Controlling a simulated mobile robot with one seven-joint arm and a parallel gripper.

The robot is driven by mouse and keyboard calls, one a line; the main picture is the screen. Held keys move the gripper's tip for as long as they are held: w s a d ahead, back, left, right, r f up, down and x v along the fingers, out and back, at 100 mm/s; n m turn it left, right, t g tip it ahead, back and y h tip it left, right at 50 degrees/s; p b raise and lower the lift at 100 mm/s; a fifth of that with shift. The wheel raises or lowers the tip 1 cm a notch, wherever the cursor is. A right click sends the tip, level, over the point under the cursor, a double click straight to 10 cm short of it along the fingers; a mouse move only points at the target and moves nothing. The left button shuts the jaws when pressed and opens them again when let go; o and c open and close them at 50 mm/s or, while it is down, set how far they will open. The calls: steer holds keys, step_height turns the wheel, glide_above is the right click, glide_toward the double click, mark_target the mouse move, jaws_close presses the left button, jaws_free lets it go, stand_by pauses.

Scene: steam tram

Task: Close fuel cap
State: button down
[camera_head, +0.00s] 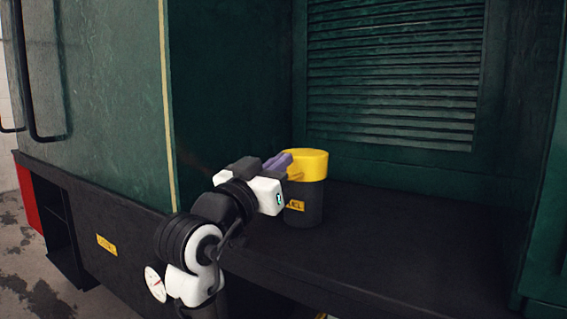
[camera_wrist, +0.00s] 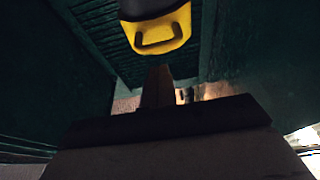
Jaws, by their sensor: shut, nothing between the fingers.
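The yellow fuel cap (camera_head: 307,163) sits on top of a dark cylindrical fuel filler (camera_head: 306,205) with a yellow label, which stands on a dark ledge. In the wrist view the yellow cap (camera_wrist: 165,32) shows near the top with a raised handle, and the dark filler body (camera_wrist: 145,7) is beyond it. My gripper (camera_head: 285,162) is shut and empty at the left side of the cap. In the wrist view my gripper (camera_wrist: 158,88) points toward the cap with a gap in the picture; I cannot tell whether they touch. Part of the filler is hidden behind my wrist.
The dark ledge (camera_head: 390,235) is clear to the right of the filler. A green louvred panel (camera_head: 395,80) stands behind it, and a green side wall (camera_head: 95,90) rises to the left. A small yellow label (camera_head: 107,244) is on the lower left skirt.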

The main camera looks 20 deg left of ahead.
steer(key=shift+s+f+b, duration=0.2)
steer(key=shift+f+b, duration=0.25)
steer(key=shift+f, duration=0.8)
steer(key=shift+f, duration=0.2)
steer(key=shift+w, duration=0.1)
